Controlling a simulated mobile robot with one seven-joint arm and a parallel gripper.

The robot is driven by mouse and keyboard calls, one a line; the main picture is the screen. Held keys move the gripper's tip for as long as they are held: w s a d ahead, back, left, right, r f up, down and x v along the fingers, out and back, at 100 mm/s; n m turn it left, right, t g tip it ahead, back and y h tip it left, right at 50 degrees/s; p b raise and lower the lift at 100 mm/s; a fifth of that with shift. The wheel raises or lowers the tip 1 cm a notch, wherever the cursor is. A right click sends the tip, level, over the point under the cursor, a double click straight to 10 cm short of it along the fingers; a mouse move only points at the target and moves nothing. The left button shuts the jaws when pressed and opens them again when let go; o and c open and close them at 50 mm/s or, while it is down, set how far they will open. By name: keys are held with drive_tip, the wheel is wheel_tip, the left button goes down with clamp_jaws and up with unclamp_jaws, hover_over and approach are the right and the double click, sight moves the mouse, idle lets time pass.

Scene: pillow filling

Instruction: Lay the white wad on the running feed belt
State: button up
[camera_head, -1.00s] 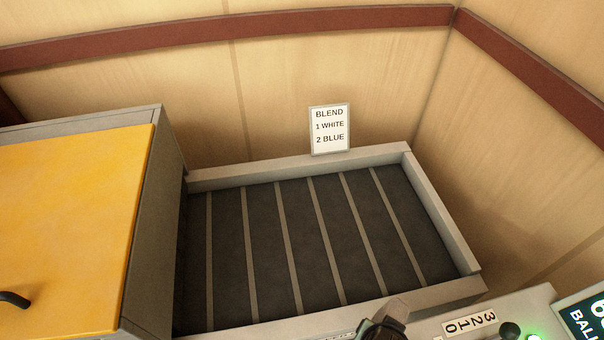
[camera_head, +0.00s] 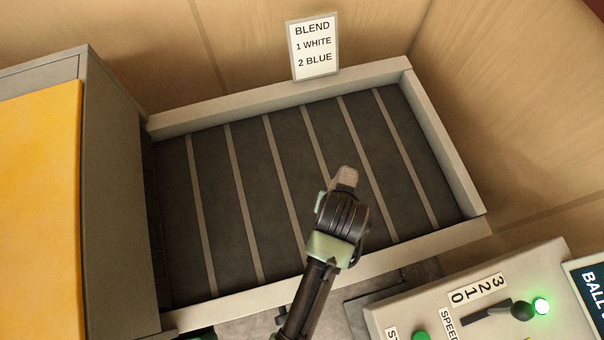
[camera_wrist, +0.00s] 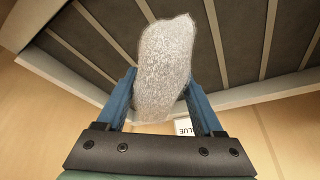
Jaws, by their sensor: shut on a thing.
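The white wad (camera_wrist: 166,62) is a pale, fluffy, upright lump in the wrist view. My gripper (camera_wrist: 160,88) is shut on it, with a blue finger on each side. The feed belt (camera_head: 285,190) is dark with pale cross strips, inside a light grey frame. It also shows behind the wad in the wrist view (camera_wrist: 237,40). In the head view my arm reaches over the belt's near side, and its wrist hides the fingers. The wad's height above the belt is hard to tell.
A sign (camera_head: 314,48) reading "BLEND 1 WHITE 2 BLUE" stands behind the belt. A grey cabinet with a yellow front (camera_head: 38,220) is at left. A control panel (camera_head: 470,305) with a speed lever and lit green lamp (camera_head: 542,306) is at front right. The belt shows bare.

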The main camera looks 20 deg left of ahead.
wheel_tip(320, 180, down, 4)
drive_tip(key=b, duration=0.2)
drive_tip(key=n+y+b, duration=0.3)
drive_tip(key=n+b, duration=0.5)
drive_tip(key=b, duration=0.4)
hover_over(286, 196)
drive_tip(key=s+d, duration=0.1)
drive_tip(key=shift+g, duration=0.4)
drive_tip(key=f, duration=1.1)
drive_tip(key=shift+s+d+f, duration=0.15)
drive_tip(key=shift+s+f, duration=0.05)
drive_tip(key=shift+f, duration=0.05)
drive_tip(key=shift+f, duration=0.1)
drive_tip(key=shift+f+b, duration=0.3)
drive_tip(key=shift+f, duration=0.25)
drive_tip(key=o, duration=1.5)
